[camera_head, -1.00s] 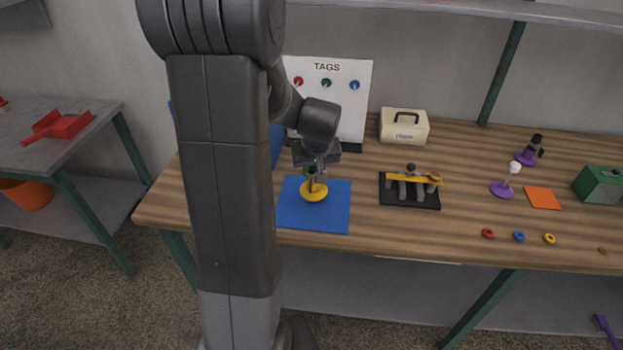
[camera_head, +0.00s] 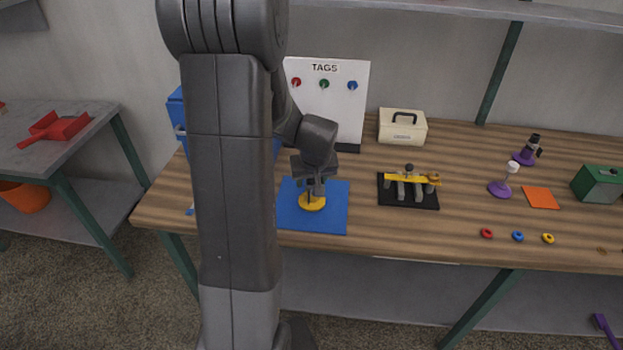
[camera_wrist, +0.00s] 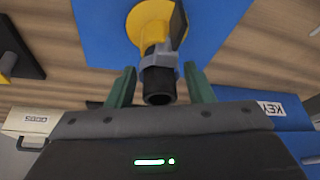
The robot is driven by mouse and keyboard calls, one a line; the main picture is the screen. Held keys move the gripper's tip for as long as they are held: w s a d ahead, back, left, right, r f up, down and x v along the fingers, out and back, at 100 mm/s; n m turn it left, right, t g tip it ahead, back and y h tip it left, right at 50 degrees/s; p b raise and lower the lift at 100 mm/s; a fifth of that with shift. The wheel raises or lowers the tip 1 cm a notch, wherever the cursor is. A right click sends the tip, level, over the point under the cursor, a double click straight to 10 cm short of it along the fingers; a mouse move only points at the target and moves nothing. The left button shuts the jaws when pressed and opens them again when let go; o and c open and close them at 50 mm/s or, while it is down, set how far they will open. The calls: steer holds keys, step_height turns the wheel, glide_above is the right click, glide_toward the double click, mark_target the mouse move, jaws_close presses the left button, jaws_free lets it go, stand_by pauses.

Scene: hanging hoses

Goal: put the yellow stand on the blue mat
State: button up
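The yellow stand (camera_head: 312,203) is upright on the blue mat (camera_head: 335,218), its round base inside the mat's edges. In the wrist view the yellow stand (camera_wrist: 152,28) has a grey collar and a dark tube on top, and the blue mat (camera_wrist: 95,30) is around its base. My gripper (camera_head: 315,184) is just above the base, around the stand's upper part. In the wrist view my gripper (camera_wrist: 160,88) has a green finger on each side of the dark tube, with a small gap on both sides, so it looks open.
A black rack (camera_head: 408,198) with a yellow bar stands right of the mat. The TAGS board (camera_head: 327,110) and a cream case (camera_head: 402,127) are behind. A blue box (camera_head: 177,112) is partly hidden by my arm. A purple stand (camera_head: 501,187) and small rings are farther right.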

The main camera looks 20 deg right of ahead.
steer(key=shift+r, duration=0.25)
steer(key=v, duration=1.1)
steer(key=shift+s+r, duration=0.3)
steer(key=shift+r, duration=0.05)
steer(key=shift+a, duration=0.1)
stand_by(1.3)
